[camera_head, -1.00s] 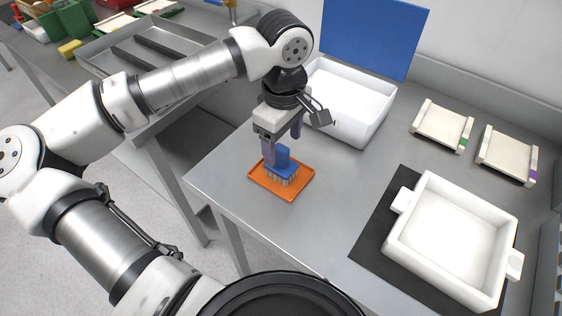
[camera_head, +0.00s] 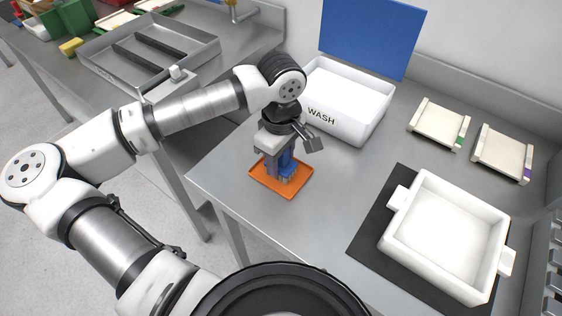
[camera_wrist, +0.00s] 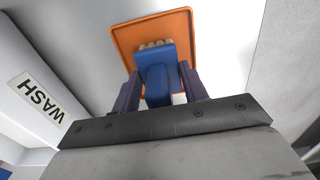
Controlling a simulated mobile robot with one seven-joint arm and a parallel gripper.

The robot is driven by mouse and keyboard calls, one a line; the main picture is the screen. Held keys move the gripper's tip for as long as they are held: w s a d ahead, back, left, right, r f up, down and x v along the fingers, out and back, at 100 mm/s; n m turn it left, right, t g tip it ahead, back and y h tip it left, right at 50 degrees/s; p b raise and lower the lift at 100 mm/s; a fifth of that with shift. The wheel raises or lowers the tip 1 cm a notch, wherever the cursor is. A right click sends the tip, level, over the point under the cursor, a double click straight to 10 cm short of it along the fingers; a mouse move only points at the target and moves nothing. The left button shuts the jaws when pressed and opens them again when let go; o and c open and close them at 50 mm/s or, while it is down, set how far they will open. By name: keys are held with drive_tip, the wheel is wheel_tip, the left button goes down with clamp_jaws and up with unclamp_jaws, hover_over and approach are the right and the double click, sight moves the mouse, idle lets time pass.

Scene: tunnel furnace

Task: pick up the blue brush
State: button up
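The blue brush (camera_head: 286,164) stands bristles down on an orange tray (camera_head: 262,183) on the steel table. It also shows in the wrist view (camera_wrist: 158,80), with its handle towards the camera and a row of pale bristles at the far edge. My gripper (camera_head: 280,167) is lowered over the brush and points down. In the wrist view my gripper (camera_wrist: 161,82) has one finger on each side of the handle, and it looks open, with narrow gaps beside the handle. The gripper hides part of the brush in the head view.
A white bin (camera_head: 340,125) marked WASH stands just behind, with a blue panel (camera_head: 372,35) at its back. A white box with handles (camera_head: 398,238) sits on a dark mat (camera_head: 366,240) at the right. Two pale trays (camera_head: 438,126) lie at the back right.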

drive_tip(key=c, duration=0.4)
drive_tip(key=shift+c, duration=0.2)
wheel_tip(320, 180, up, 20)
drive_tip(key=b, duration=0.2)
drive_tip(key=shift+b, duration=0.35)
drive_tip(key=o, duration=0.4)
drive_tip(key=shift+c, duration=1.3)
drive_tip(key=shift+d, duration=0.1)
